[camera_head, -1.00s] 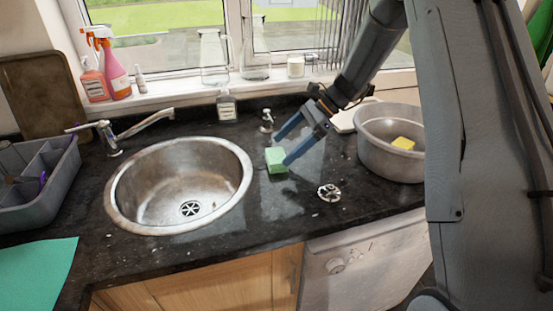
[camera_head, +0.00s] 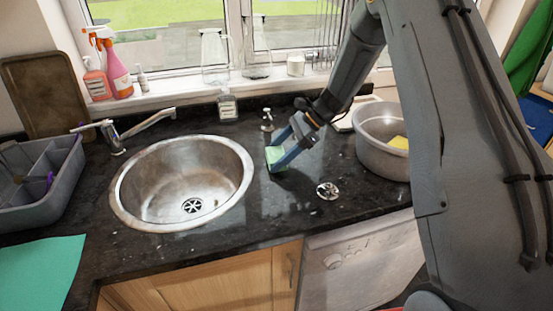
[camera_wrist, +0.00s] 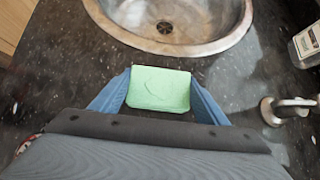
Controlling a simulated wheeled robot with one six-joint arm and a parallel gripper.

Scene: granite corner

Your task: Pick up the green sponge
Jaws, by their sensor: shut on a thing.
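The green sponge (camera_head: 274,154) is on the dark counter just right of the round sink, partly hidden by a finger in the head view. My gripper (camera_head: 279,152) has its blue fingers on either side of the sponge and is shut on it. In the wrist view the sponge (camera_wrist: 159,89) sits between the two fingertips, its upper face clear to see. I cannot tell whether it is touching the counter.
The sink (camera_head: 181,140) is left of the gripper. A soap dispenser (camera_head: 267,121) stands close behind it. A grey basin (camera_head: 376,160) holding a yellow sponge (camera_head: 399,143) is on the right. A drain fitting (camera_head: 327,190) lies in front on the counter.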

